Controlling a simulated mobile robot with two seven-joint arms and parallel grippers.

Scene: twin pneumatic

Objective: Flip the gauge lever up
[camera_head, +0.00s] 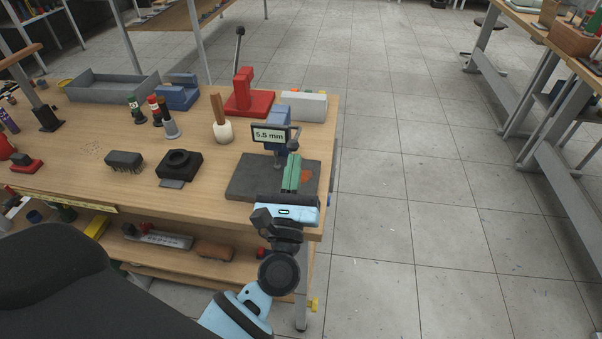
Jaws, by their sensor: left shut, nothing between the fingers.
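The gauge, with a display (270,134) reading 5.5 mm, stands on a dark grey slab (245,178) near the right end of the workbench. A small dark part beside the display at its right may be the lever; it is too small to tell its position. My left gripper (294,157) reaches over the front of the slab, its green fingers shut and empty. The fingertips are just below and right of the display; I cannot tell whether they touch the gauge. The fingers hide part of the slab and an orange patch on it. My right gripper is out of view.
A red press (245,93) with a long lever and a light grey box (303,106) stand behind the gauge. A wooden-handled mallet (222,130) and a black block (180,164) lie left. The bench's right edge is close to the gripper, with open floor beyond.

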